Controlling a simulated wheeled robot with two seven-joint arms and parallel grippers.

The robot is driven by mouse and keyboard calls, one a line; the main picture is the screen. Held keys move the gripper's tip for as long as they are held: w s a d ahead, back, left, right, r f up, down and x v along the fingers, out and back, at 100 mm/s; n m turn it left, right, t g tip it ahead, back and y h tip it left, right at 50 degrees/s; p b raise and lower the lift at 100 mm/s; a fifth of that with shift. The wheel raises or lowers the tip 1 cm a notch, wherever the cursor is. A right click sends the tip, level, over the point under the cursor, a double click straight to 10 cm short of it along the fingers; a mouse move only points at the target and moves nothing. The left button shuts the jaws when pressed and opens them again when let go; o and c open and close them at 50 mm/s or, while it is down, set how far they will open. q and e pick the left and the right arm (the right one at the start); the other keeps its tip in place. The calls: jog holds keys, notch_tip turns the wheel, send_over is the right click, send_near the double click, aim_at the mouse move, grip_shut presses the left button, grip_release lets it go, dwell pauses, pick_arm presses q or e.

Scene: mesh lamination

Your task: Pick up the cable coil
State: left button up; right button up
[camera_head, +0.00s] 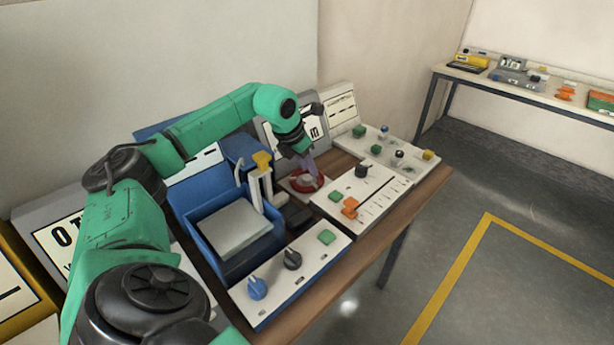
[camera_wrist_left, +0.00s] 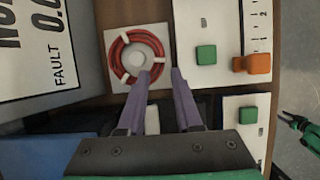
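The cable coil (camera_head: 296,185) is a red ring on a small white square plate, at the back of the workbench between the panels. In the left wrist view the coil (camera_wrist_left: 121,58) lies around a pale round hub with white ties across it. My left gripper (camera_head: 316,178) reaches down over it from the left. In the wrist view the purple fingers of my left gripper (camera_wrist_left: 161,72) are apart with nothing between them. One fingertip overlaps the coil's lower right edge; whether it touches is unclear. A green and black part at the right edge may be my right gripper (camera_wrist_left: 303,131).
A white panel with a green button (camera_wrist_left: 206,55) and an orange knob (camera_wrist_left: 258,64) lies close right of the coil. A blue open box (camera_head: 228,236) and a yellow-topped lever (camera_head: 262,160) stand nearer. A display (camera_head: 282,135) stands behind.

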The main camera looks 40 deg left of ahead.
aim_at(317, 184)
pick_arm(q)
jog(key=p+x, duration=0.2)
jog(key=x, duration=0.5)
jog(key=shift+w+f, duration=0.25)
jog(key=shift+f, duration=0.3)
grip_shut()
pick_arm(e)
jog(key=shift+w+a+r, duration=0.2)
jog(key=shift+a+r, duration=0.05)
jog(key=shift+r, duration=0.35)
jog(key=shift+w+a+r, duration=0.2)
jog(key=shift+a+r, duration=0.05)
jog(key=shift+r, duration=0.35)
jog(key=shift+d, duration=0.1)
